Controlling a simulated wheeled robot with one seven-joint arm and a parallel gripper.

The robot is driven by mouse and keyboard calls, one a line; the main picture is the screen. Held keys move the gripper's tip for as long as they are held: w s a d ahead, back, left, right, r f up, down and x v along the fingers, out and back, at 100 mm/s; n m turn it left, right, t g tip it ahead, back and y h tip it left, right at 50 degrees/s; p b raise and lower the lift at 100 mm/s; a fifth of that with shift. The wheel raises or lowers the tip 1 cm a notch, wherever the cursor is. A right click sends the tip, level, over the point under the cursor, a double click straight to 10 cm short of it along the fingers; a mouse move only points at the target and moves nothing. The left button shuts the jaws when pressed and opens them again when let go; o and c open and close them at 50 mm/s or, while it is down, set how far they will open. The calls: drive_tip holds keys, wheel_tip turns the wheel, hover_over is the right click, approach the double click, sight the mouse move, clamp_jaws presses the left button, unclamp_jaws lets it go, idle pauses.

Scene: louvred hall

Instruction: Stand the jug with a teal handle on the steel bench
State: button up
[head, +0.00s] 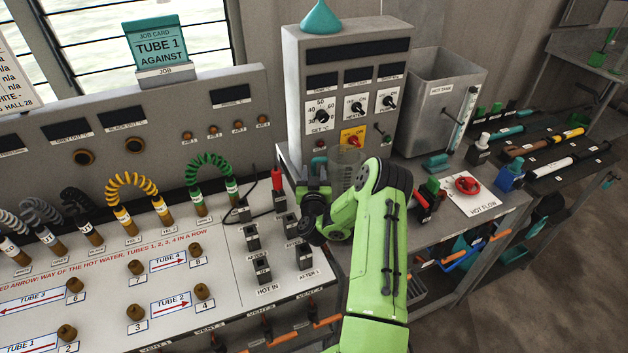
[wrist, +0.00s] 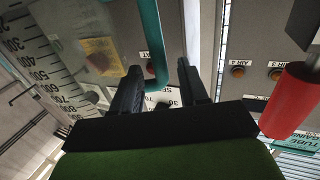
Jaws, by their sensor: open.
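The clear jug (head: 346,160) stands in front of the grey control box in the head view, partly hidden by my green arm. Its base is hidden. In the wrist view its wall with a printed scale (wrist: 38,62) fills the left side. Its teal handle (wrist: 152,45) runs down to the space between my fingers; a bit of teal handle (head: 319,163) also shows in the head view. My gripper (wrist: 160,75) is open at the handle, with no grip on it. Whether the fingers touch it I cannot tell. The steel bench (head: 512,208) extends right of my arm.
A red-handled part (wrist: 290,98) is close on the right in the wrist view. The hot tank (head: 432,105), red valve wheel (head: 467,185) and blue bottle (head: 511,177) stand on the bench. A sloped panel with coiled hoses (head: 133,190) lies left.

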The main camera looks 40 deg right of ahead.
drive_tip(key=b+v, duration=0.1)
drive_tip(key=v, duration=0.5)
drive_tip(key=shift+b, duration=0.3)
